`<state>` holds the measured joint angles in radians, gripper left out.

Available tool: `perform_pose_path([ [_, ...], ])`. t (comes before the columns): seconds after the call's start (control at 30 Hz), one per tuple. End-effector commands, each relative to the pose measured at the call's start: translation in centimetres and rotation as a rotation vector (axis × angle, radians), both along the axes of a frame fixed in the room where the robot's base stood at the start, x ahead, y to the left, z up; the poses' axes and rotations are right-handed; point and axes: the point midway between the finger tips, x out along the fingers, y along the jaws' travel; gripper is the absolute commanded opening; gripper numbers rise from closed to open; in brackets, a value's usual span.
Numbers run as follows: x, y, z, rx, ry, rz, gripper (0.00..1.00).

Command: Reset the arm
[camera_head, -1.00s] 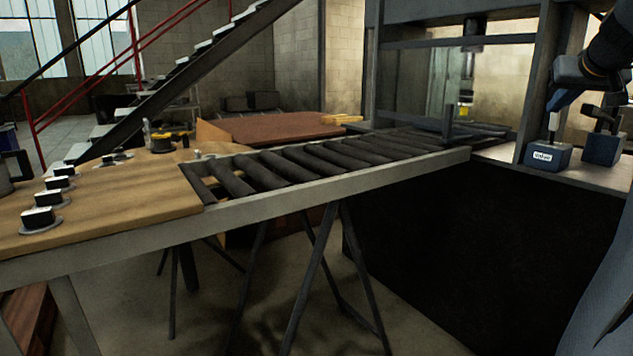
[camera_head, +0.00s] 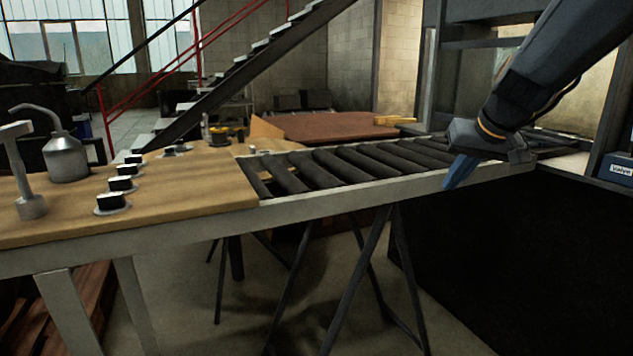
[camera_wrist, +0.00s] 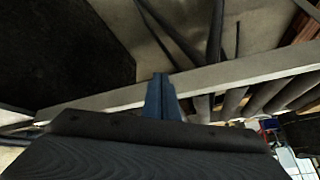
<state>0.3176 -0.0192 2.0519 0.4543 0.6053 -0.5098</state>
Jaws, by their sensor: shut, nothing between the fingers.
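My gripper (camera_head: 460,171) is at the end of my dark arm, at the right of the head view. Its blue fingers are together, pointing down and to the left, with nothing between them. In that view they overlap the front rail of the roller conveyor (camera_head: 390,186); I cannot tell the exact gap. In the wrist view, my gripper (camera_wrist: 161,82) shows as blue fingers shut in the middle, in front of the pale rail (camera_wrist: 245,72).
A wooden bench top (camera_head: 215,193) at left holds several black-topped parts (camera_head: 112,201), an oil can (camera_head: 64,157) and a grey T-shaped tool (camera_head: 30,206). A blue block labelled "Valve" (camera_head: 616,166) stands at the right edge. Trestle legs (camera_head: 355,280) stand below the conveyor.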

Motion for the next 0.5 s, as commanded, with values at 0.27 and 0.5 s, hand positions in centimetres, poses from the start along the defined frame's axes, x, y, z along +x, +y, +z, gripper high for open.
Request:
perform_pose_path([
  [0.27,-8.5,15.8,-7.2,0.003,0.219,0.231,0.00],
  [0.5,-18.2,23.2,-12.1,-0.058,0.386,0.389,0.00],
])
